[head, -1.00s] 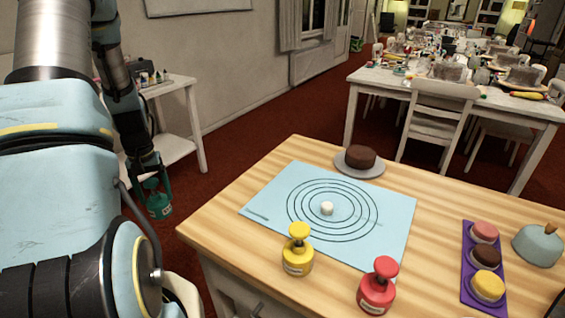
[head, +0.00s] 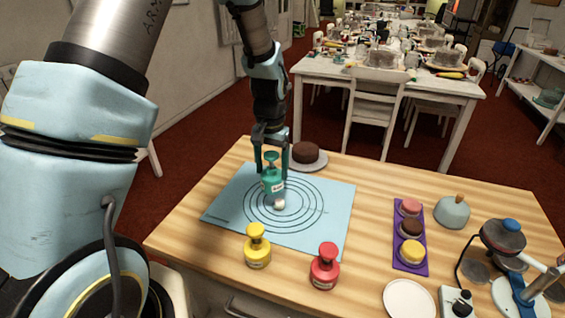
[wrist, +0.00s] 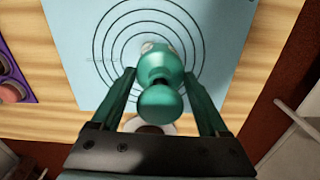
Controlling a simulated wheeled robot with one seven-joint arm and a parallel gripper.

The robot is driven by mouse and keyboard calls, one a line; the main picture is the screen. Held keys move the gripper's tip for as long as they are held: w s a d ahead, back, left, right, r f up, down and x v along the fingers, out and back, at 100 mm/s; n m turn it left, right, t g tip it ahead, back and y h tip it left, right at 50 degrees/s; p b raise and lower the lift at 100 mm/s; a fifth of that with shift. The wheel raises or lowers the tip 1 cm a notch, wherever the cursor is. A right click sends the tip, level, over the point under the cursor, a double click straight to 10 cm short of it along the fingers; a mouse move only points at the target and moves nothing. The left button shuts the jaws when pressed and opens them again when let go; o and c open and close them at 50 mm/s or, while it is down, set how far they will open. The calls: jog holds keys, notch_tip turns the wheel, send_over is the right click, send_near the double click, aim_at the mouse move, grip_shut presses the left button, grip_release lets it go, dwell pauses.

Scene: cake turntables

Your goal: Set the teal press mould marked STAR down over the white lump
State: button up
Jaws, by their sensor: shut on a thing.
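My gripper (head: 271,161) is shut on the knob of the teal press mould (head: 272,184) and holds it upright over the blue mat (head: 335,205). A pale label shows on its side, too small to read. The white lump (head: 279,205) sits at the middle of the mat's rings, just below and slightly right of the mould's lower edge in the head view. The lump is partly covered by the mould there. In the wrist view, the teal mould (wrist: 161,68) is between my fingers, and only a pale edge of the lump (wrist: 148,47) shows past it.
A yellow press (head: 257,250) and a red press (head: 325,270) stand at the mat's near side. A brown cake (head: 305,152) on a plate is close behind my gripper. A purple tray (head: 398,237) with small cakes and a grey-blue dome (head: 453,212) stand to the right.

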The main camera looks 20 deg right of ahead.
aim_at(278, 176)
jog(key=shift+s+d+r+m, duration=0.15)
jog(key=shift+s+d+m, duration=0.15)
jog(key=shift+s+d, duration=0.45)
jog(key=shift+f+b, duration=1.3)
jog(key=shift+f, duration=0.45)
jog(key=shift+a+f, duration=0.1)
jog(key=shift+f+b, duration=1.15)
jog(key=shift+f, duration=0.65)
jog(key=o, duration=1.4)
jog(key=shift+r, duration=0.1)
